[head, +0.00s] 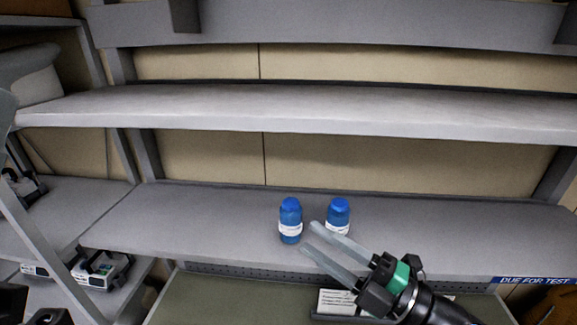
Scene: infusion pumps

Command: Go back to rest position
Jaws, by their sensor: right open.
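My right gripper (313,238) comes in from the lower right, with its two long grey fingers apart and nothing between them. Its fingertips are close to two blue bottles with white labels. The left bottle (290,220) stands upright on the lower grey shelf (190,215), just beyond the fingertips. The right bottle (338,213) also stands upright there, its lower part partly covered by a finger. I cannot tell whether a finger touches either bottle. My left gripper cannot be made out; only dark parts show at the lower left corner.
An empty upper shelf (320,110) runs above the bottles. A blue "DUE FOR TEST" label (535,281) is on the shelf edge at the right. Pump-like devices (100,268) sit on a lower rack at left. A white card (338,302) lies below the gripper.

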